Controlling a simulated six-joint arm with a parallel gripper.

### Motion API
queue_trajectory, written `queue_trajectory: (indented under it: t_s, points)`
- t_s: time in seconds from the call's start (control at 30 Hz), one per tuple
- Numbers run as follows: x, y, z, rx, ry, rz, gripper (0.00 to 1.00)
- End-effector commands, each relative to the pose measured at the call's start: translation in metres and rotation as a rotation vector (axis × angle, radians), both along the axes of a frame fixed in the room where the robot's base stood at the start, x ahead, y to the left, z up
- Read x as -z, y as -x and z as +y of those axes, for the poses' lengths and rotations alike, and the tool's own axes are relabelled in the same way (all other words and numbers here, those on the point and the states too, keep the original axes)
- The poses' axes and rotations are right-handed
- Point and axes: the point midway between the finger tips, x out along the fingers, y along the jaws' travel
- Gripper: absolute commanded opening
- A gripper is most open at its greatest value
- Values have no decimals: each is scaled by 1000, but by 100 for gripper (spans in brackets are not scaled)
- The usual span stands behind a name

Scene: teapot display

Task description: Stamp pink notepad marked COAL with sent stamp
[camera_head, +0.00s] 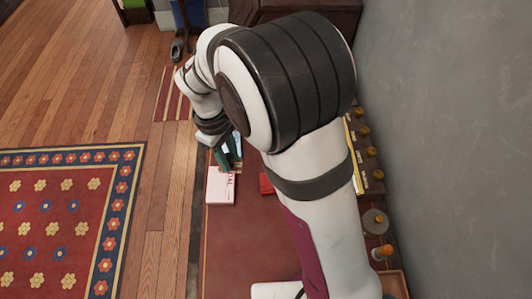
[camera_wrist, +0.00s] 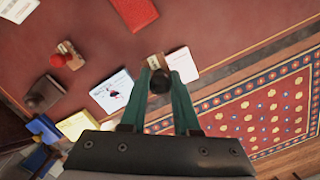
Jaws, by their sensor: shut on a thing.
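The pink notepad (camera_head: 219,189) lies flat on the red desk top, with dark letters partly readable as "OAL" at its right side. It also shows as a pale pad (camera_wrist: 183,65) in the wrist view. My gripper (camera_wrist: 166,84) has green fingers shut on a stamp with a round black knob (camera_wrist: 160,81) and a wooden base (camera_wrist: 154,61). The held stamp is beside the pad's edge in the wrist view; I cannot tell its height or whether it touches anything. The stamp's face and label are hidden. My arm covers part of the desk in the head view.
A red-knobbed stamp (camera_wrist: 67,56) and a dark brown stamp (camera_wrist: 45,92) stand apart on the desk. A white-and-blue pad (camera_wrist: 113,93), a yellow pad (camera_wrist: 77,125) and a red book (camera_wrist: 135,12) lie nearby. The desk front (camera_head: 240,245) is clear.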

Motion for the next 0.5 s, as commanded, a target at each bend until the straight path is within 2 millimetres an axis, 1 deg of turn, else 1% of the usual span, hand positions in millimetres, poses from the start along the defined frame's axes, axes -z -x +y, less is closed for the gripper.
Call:
queue_trajectory:
  t_s: [0.03, 0.1, 0.13, 0.27, 0.5]
  points:
    - [1, 2, 16, -6, 0, 0, 0]
    - [1, 5, 30, -4, 0, 0, 0]
    - [2, 6, 34, -2, 0, 0, 0]
    - [12, 7, 38, 0, 1, 2, 0]
    - [45, 7, 37, 1, 1, 3, 0]
